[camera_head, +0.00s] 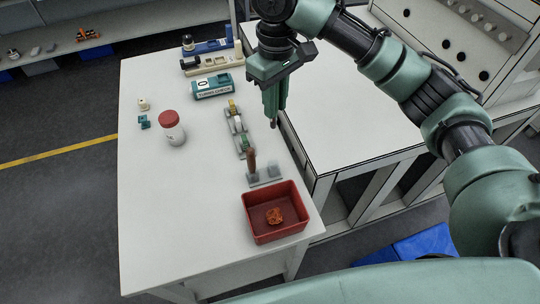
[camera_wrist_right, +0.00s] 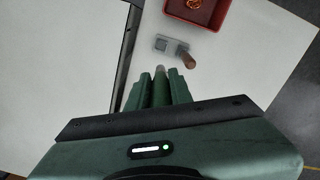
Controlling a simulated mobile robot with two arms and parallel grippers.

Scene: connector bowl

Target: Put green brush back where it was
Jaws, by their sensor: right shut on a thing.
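My right gripper (camera_head: 272,112) is above the right part of the white table, pointing down. In the right wrist view, its fingers (camera_wrist_right: 160,90) are shut on a green cylindrical handle, which I take as the green brush (camera_wrist_right: 160,88); a pale grey tip shows past the fingertips. A grey holder (camera_head: 272,171) stands behind the red tray; it also shows in the right wrist view (camera_wrist_right: 163,44). A brown-handled brush (camera_head: 252,163) stands upright at its left part; the right part looks free. The held brush is apart from the holder. My left gripper is out of view.
A red tray (camera_head: 249,222) with an orange piece (camera_head: 274,216) is at the near end. A grey strip (camera_head: 236,126) with small coloured parts lies beyond the holder. A red-capped jar (camera_head: 172,128) and a teal device (camera_head: 212,86) stand farther left. The table's front left is clear.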

